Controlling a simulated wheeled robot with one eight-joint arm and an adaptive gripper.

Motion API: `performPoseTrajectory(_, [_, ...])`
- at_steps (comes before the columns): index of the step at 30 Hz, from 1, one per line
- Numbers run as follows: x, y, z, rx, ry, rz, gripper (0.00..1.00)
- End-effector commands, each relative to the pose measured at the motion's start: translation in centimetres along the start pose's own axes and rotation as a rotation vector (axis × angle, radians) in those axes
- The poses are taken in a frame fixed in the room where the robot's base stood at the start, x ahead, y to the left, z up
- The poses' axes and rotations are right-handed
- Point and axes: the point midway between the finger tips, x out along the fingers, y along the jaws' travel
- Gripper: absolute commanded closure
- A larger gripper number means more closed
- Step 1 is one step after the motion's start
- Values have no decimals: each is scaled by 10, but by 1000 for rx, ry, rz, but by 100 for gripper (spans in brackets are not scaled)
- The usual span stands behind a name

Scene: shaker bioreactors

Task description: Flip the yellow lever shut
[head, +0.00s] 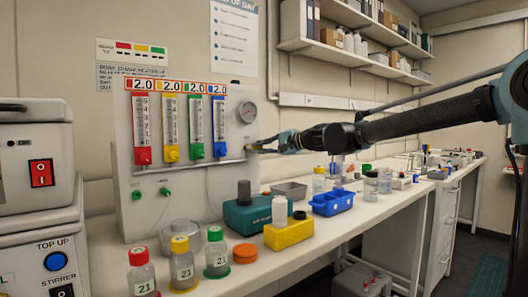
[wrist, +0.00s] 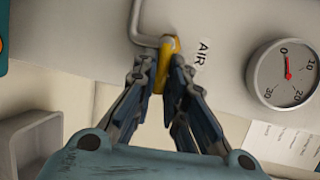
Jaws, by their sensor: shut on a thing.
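The yellow lever (wrist: 168,48) sits on the grey pipe beside the AIR label in the wrist view, at the right side of the gas panel. In the head view its yellow (head: 257,146) shows just left of my gripper (head: 276,146). In the wrist view my gripper (wrist: 168,72) is shut on the lever, with a finger on each side of it. The fingertips hide part of the lever. I cannot tell its exact angle to the pipe.
A round gauge (wrist: 285,75) with a red needle is right of the lever in the wrist view. The gas panel (head: 190,190) carries several coloured flow meters. Below stand a teal device (head: 247,216), a yellow block (head: 289,234), a blue rack (head: 333,202) and capped bottles.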

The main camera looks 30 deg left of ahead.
Motion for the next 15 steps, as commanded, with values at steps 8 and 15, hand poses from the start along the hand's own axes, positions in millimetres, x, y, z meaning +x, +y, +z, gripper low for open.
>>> performPoseTrajectory(8, [0, 1, 2, -13, -1, 6, 100])
performPoseTrajectory(15, [0, 1, 2, -13, -1, 5, 72])
